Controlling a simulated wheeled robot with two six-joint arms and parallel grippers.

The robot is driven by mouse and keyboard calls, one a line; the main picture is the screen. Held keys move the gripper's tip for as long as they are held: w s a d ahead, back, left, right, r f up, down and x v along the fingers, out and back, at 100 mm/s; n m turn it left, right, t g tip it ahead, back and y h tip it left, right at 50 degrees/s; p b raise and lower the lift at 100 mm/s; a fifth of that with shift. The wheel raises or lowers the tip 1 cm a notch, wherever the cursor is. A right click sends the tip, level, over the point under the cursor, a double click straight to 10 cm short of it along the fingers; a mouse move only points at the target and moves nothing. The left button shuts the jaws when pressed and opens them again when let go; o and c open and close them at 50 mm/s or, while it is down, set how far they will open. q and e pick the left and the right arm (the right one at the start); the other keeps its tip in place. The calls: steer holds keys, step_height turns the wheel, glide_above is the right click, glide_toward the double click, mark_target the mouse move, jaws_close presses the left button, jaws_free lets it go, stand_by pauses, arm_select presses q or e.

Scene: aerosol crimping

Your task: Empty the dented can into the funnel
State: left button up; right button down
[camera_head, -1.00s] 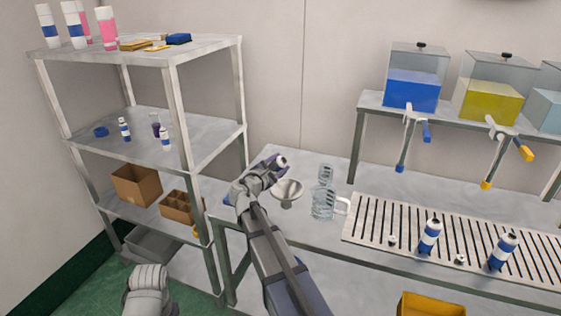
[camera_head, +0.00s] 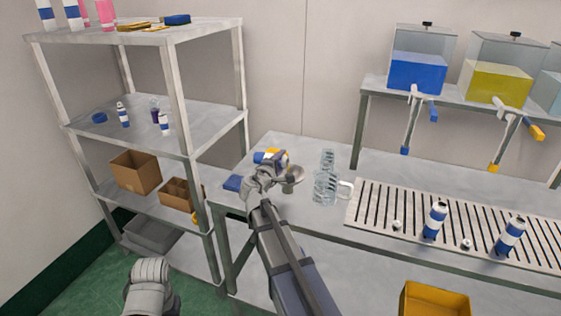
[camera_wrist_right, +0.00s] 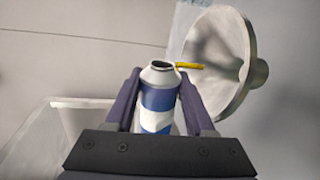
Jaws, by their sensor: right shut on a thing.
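My right gripper (camera_head: 270,165) is shut on a blue-and-white can (camera_wrist_right: 159,100). In the right wrist view the can sits between both fingers, its open mouth at the far end; I cannot make out a dent. The grey funnel (camera_wrist_right: 222,62) shows beside the can's mouth, its wide side towards the can. A thin yellow strip (camera_wrist_right: 188,66) runs from the mouth towards the funnel; it looks like liquid, but I cannot be sure. In the head view the funnel (camera_head: 297,172) stands just right of my gripper, partly hidden by it. My left gripper's fingers do not show.
A clear jug (camera_head: 325,187) stands close right of the funnel. A slatted rack (camera_head: 375,208) with two blue-and-white cans lies further right. A dark blue object (camera_head: 232,183) lies left of my gripper. Shelving (camera_head: 200,128) stands at the left, and tanks with taps stand behind.

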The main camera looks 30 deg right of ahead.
steer(key=shift+s+f+m, duration=0.1)
steer(key=shift+f+m, duration=0.3)
steer(key=shift+f, duration=0.05)
steer(key=shift+s+d+r+m, duration=0.15)
steer(key=shift+r+m, duration=0.1)
steer(key=shift+m, duration=0.35)
steer(key=m, duration=0.1)
steer(key=m+t, duration=0.1)
steer(key=shift+s+d+r+m+y, duration=0.15)
steer(key=shift+s+r+m+y, duration=0.15)
steer(key=shift+y, duration=0.1)
steer(key=m, duration=0.1)
steer(key=m+t, duration=0.1)
steer(key=m, duration=0.2)
steer(key=shift+s+d+r+m+t+y, duration=0.2)
steer(key=shift+s+d+m+t+y, duration=0.1)
steer(key=shift+d+m+y, duration=0.1)
stand_by(1.4)
steer(key=shift+w+a+r+n, duration=0.15)
steer(key=shift+r+n, duration=0.2)
steer(key=shift+n, duration=0.25)
steer(key=shift+w+a+r+n+g+p, duration=0.15)
steer(key=shift+n+g+p, duration=0.25)
steer(key=shift+n+p, duration=0.25)
steer(key=shift+n, duration=0.25)
